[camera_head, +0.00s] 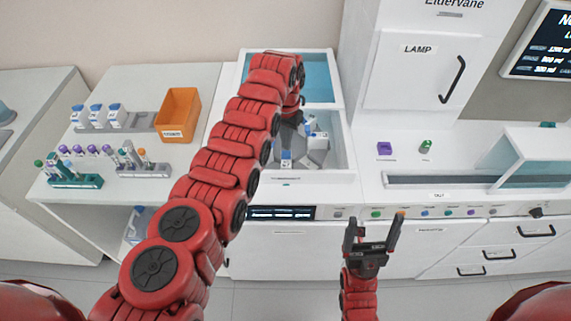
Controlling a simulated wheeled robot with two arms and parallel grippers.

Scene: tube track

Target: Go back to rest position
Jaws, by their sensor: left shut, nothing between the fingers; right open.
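My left arm (235,150) is red and segmented. It reaches up and across to an open white box with a blue-lined lid (318,80) on the counter. My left gripper (292,119) points down into the box, mostly hidden behind my arm, and is shut with nothing visible in it. Inside the box are grey holders (318,143) and small white-and-blue pieces. My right gripper (376,232) is open and empty, pointing up in front of the counter's front edge, clear of any object.
At left, tube racks (75,180) (143,169), white bottles (98,115) and an orange bin (178,114) stand on the counter. At right are a LAMP cabinet (420,72), a purple piece (384,148), a green piece (426,146) and a clear-hooded unit (530,160). Drawers with black handles sit below.

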